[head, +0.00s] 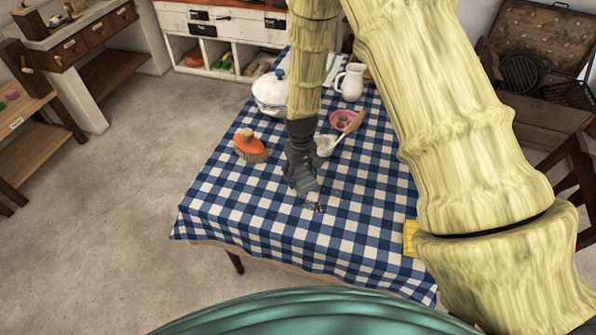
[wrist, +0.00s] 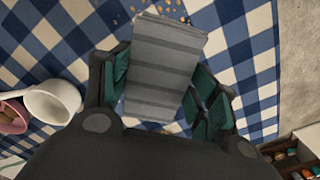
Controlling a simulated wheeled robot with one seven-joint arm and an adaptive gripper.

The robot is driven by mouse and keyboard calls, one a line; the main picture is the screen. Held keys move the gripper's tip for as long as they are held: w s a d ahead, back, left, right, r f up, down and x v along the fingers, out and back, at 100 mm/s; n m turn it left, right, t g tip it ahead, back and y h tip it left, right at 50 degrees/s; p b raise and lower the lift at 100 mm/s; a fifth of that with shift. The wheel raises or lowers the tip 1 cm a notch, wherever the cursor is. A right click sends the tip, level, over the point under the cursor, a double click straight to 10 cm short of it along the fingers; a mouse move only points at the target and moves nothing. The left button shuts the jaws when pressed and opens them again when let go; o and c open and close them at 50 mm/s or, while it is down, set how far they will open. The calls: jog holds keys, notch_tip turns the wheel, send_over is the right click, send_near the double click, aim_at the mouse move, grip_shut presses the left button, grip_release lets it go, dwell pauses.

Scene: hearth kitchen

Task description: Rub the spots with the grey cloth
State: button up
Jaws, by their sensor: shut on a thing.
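My gripper (head: 302,172) points down over the blue-and-white checked tablecloth near the table's front left part. In the wrist view my gripper (wrist: 162,90) is shut on the grey cloth (wrist: 164,62), a folded, striped block between the green finger pads. The cloth (head: 307,187) also shows at the fingertips in the head view. Small brown spots or crumbs (wrist: 181,15) lie just beyond the cloth's far edge. Dark specks (head: 319,207) show in front of the gripper in the head view. Any spots under the cloth are hidden. I cannot tell whether the cloth touches the table.
An orange brush (head: 250,146) lies left of my gripper. Behind stand a white lidded pot (head: 270,94), a white jug (head: 350,82), a pink bowl (head: 343,119) and a white cup (head: 325,146). A yellow item (head: 410,238) lies at the right edge. The front tabletop is mostly clear.

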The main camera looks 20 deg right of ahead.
jog(key=shift+s+r+p, duration=0.1)
jog(key=shift+r+p, duration=0.5)
jog(key=shift+r, duration=0.8)
jog(key=shift+s+p, duration=0.1)
jog(key=shift+p, duration=0.2)
